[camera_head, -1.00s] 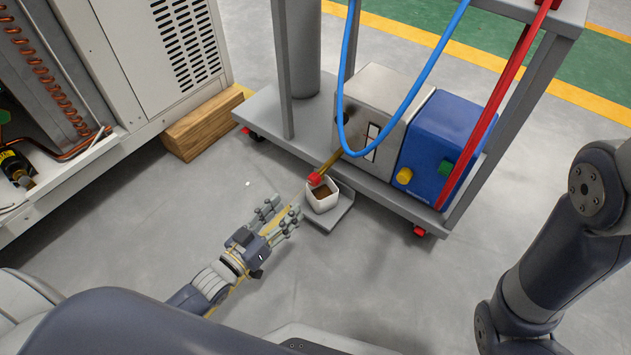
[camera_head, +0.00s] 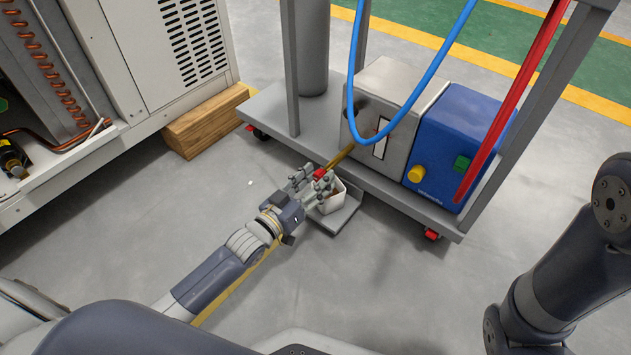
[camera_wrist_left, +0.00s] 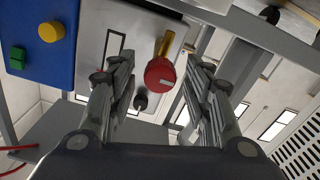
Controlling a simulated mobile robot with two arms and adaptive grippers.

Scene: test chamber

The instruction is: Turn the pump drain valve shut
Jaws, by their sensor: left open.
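The drain valve has a red knob (camera_head: 319,174) at the end of a brass pipe (camera_head: 340,157) that comes out of the grey pump box (camera_head: 397,82). My left gripper (camera_head: 313,181) is open, with its fingers on either side of the red knob in the head view. In the left wrist view the red knob (camera_wrist_left: 160,74) lies between the two open fingers (camera_wrist_left: 160,90), near their tips, with a gap on each side. The white cup (camera_head: 334,198) below the valve is partly hidden by the gripper. Only links of my right arm show, at the right; its gripper is out of view.
The pump stands on a grey cart (camera_head: 262,108) with upright posts. A blue box (camera_head: 458,149) stands beside it. A blue hose (camera_head: 432,80) and a red hose (camera_head: 513,100) hang in front. A wooden block (camera_head: 206,124) and white cabinet (camera_head: 150,50) are left. The near floor is clear.

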